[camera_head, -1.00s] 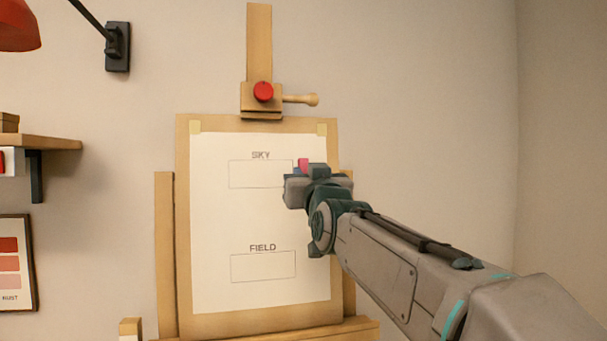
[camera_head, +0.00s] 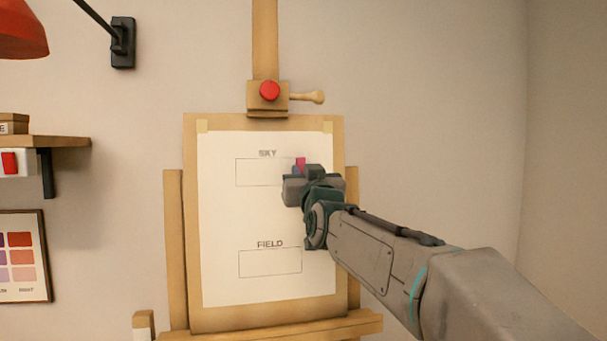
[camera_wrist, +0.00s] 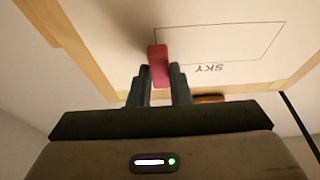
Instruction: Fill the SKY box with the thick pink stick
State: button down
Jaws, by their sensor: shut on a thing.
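The pink stick (camera_wrist: 158,62) is upright between the two fingers of my gripper (camera_wrist: 158,84) in the wrist view. My gripper is shut on it. In the head view a bit of the pink stick (camera_head: 300,163) shows above my gripper (camera_head: 298,172), at the right end of the SKY box (camera_head: 258,172). The SKY box is an empty outlined rectangle on the white sheet (camera_head: 225,220). In the wrist view the SKY box (camera_wrist: 220,50) appears upside down, with the stick's tip near its left corner. I cannot tell whether the tip touches the paper.
The sheet is taped to a wooden board on an easel (camera_head: 174,240). The FIELD box (camera_head: 270,263) is below, also blank. A red knob (camera_head: 269,90) sits above the board. A shelf (camera_head: 60,141) and a colour chart (camera_head: 20,255) are on the left wall.

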aim_at(236, 169)
jog(key=shift+w+a+f+p, duration=0.1)
jog(key=shift+w+a+p, duration=0.05)
jog(key=shift+w, duration=0.3)
jog(key=shift+w+a+p, duration=0.1)
jog(key=shift+w+p, duration=0.05)
jog(key=shift+w, duration=0.25)
dwell(0.3)
jog(key=shift+s+a+p, duration=0.35)
jog(key=shift+a+p, duration=0.2)
jog(key=shift+a, duration=0.3)
jog(key=shift+s+a, duration=0.15)
jog(key=shift+a, duration=0.25)
jog(key=shift+s+a+p, duration=0.1)
jog(key=shift+a+p, duration=0.55)
jog(key=shift+p, duration=0.1)
jog(key=shift+s+a+p, duration=0.3)
jog(key=shift+a+p, duration=0.4)
jog(key=shift+a, duration=0.35)
jog(key=shift+s+a+p, duration=0.25)
jog(key=shift+a+p, duration=0.4)
jog(key=shift+a, duration=0.4)
